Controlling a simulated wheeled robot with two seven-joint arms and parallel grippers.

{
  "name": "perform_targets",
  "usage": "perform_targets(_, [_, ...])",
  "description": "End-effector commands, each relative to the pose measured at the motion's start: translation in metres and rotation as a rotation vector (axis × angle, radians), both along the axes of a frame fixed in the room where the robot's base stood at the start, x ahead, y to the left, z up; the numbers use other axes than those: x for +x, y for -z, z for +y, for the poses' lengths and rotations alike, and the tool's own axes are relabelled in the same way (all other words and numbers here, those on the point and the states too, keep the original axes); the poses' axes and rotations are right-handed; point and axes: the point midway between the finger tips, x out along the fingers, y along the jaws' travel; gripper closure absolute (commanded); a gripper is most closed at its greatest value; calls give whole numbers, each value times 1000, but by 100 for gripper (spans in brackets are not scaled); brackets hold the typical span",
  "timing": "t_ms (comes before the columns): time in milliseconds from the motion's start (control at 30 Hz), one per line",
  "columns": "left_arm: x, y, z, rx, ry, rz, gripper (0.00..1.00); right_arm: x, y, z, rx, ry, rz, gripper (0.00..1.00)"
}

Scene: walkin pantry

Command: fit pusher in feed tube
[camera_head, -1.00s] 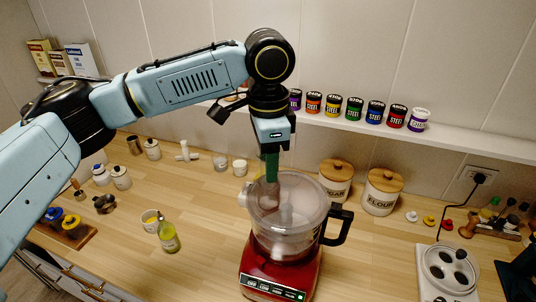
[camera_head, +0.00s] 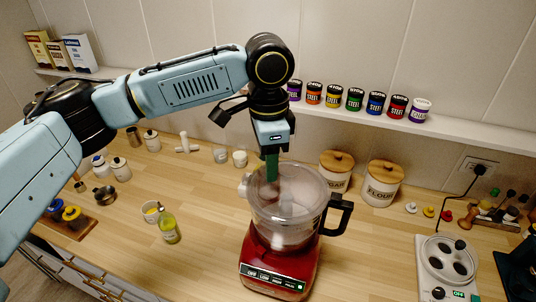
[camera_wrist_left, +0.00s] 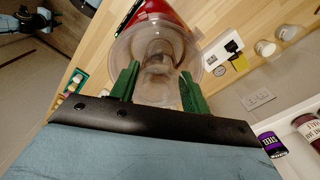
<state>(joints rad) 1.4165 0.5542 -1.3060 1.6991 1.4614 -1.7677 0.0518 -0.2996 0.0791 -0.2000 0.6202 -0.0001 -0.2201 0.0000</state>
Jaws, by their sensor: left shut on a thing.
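My left gripper (camera_head: 271,172) points down over the food processor and its green fingers are shut on the pusher. The pusher is a clear, pale piece between the fingers in the left wrist view (camera_wrist_left: 158,86). The food processor has a red base (camera_head: 272,275) and a clear bowl with a lid (camera_head: 300,205); its bowl also shows in the left wrist view (camera_wrist_left: 127,48). The feed tube is clear, on the lid below the fingers. Clear plastic overlaps there, so I cannot tell how far the pusher is inside the tube. My right gripper is out of view.
Sugar (camera_head: 336,172) and flour (camera_head: 382,183) canisters stand behind the processor, right of it. A shelf with several colored jars runs behind my arm.

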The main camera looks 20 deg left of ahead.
Motion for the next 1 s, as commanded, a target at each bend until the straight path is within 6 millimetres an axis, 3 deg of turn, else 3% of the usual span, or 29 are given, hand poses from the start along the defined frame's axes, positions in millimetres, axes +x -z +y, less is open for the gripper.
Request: perform_targets(1000, [0, 26, 0, 0, 0, 0, 76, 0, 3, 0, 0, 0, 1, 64])
